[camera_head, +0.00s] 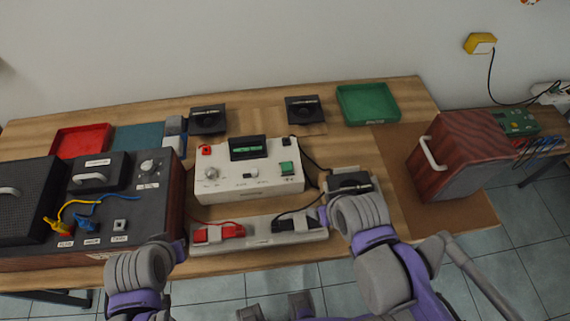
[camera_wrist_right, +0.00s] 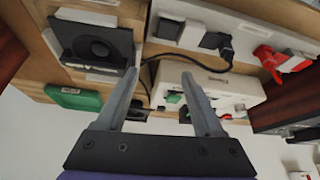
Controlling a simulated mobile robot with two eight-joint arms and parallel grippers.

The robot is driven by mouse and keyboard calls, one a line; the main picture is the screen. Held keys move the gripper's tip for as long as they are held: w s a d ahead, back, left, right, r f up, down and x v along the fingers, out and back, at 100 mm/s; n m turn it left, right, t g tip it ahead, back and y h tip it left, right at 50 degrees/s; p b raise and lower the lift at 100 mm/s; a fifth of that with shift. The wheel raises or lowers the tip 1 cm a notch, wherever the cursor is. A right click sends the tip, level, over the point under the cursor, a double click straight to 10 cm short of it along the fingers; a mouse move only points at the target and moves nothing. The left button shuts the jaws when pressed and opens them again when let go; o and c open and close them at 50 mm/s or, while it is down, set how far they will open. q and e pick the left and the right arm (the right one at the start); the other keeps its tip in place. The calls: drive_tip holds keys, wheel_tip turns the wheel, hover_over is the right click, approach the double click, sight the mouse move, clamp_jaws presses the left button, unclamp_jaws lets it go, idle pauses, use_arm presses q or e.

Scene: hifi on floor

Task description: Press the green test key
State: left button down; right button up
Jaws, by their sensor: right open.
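The green test key (camera_head: 287,168) is on the right side of the top panel of a cream test unit (camera_head: 240,188), below its dark display (camera_head: 248,147). In the right wrist view, a small green patch that looks like this key (camera_wrist_right: 173,98) shows between my right fingers, on the cream unit (camera_wrist_right: 205,83). My right gripper (camera_wrist_right: 158,86) is open and empty. Its height over the key cannot be told. In the head view its fingers are mostly hidden behind my right wrist. My left wrist is at the bench's front edge; its fingers are not clearly visible.
A holder with red and black leads (camera_head: 262,234) lies in front of the unit. A dark driver on a stand (camera_head: 350,182) is at its right. A black amplifier (camera_head: 120,215) stands left, a wooden speaker (camera_head: 462,155) right. A green tray (camera_head: 367,103) is behind.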

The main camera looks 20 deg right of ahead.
clamp_jaws()
idle(0.4)
idle(1.4)
